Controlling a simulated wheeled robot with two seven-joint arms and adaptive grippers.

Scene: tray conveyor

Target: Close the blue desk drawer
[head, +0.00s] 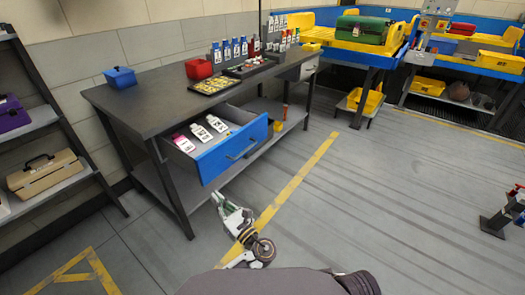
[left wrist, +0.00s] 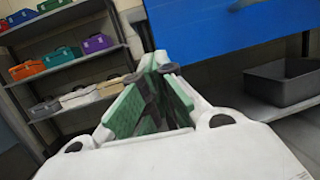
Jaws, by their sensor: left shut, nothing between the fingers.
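The blue desk drawer (head: 232,153) is pulled out from the dark desk (head: 150,103); its front has a dark handle and its inside holds several white packs and a pink-and-white one. My left gripper (head: 222,200) is low in front of the desk, just below the drawer front in the picture. In the left wrist view the green-padded fingers (left wrist: 160,66) are together with nothing between them. The blue drawer front (left wrist: 225,30) shows above and beyond them, with its handle partly cut off at the top. I cannot tell whether they touch. My right gripper does not show.
A red bin (head: 199,69), a blue bin (head: 120,77) and several bottles stand on the desk. A shelf with a tan case (head: 46,172) is at left. Open floor (head: 370,200) lies to the right. A grey bin (left wrist: 282,84) sits on the desk's lower shelf.

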